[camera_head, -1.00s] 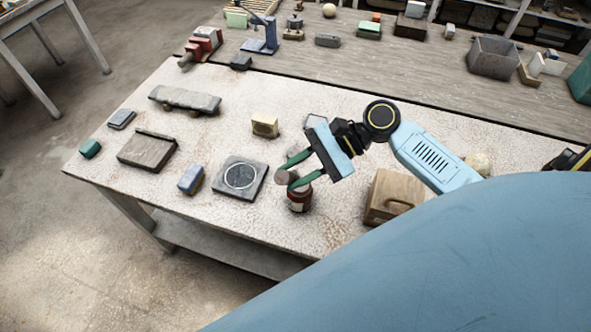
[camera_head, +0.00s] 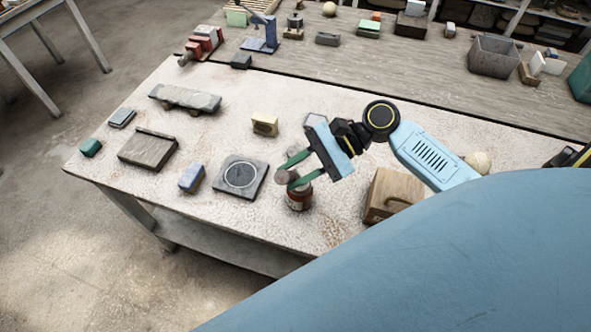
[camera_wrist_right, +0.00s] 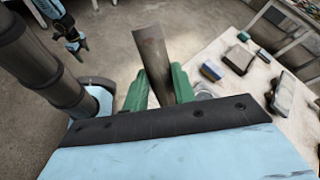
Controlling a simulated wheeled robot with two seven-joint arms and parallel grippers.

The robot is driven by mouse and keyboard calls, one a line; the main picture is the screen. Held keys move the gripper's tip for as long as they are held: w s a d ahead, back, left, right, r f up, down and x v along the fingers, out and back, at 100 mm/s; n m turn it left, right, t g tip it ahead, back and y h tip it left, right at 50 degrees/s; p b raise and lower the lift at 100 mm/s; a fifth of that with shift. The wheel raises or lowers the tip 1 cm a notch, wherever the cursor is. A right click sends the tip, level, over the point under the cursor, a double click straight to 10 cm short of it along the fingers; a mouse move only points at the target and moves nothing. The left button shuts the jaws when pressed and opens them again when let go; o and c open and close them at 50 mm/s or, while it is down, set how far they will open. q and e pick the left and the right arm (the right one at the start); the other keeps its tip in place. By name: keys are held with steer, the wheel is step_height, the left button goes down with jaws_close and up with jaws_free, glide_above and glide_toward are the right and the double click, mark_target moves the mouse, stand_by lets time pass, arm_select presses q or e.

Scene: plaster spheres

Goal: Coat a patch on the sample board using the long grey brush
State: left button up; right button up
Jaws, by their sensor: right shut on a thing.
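My right gripper (camera_head: 287,174) has green fingers and is shut on a long grey-brown piece, which I take for the brush (camera_wrist_right: 152,55). In the head view only its blunt round end (camera_head: 281,177) shows clearly. The gripper is over or beside a small brown jar (camera_head: 299,199); whether the brush touches it I cannot tell. A dark square plate with a pale ring (camera_head: 240,177), perhaps the sample board, lies flat just left of the jar. My left gripper (camera_wrist_right: 76,43) shows small at the top left of the right wrist view; its opening is unclear.
A wooden box with a handle (camera_head: 393,194) stands right of the jar.

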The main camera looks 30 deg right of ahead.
step_height(320, 180, up, 3)
steer(key=p, duration=0.3)
steer(key=shift+p, duration=0.3)
steer(key=shift+r+p, duration=0.75)
steer(key=shift+r, duration=1.25)
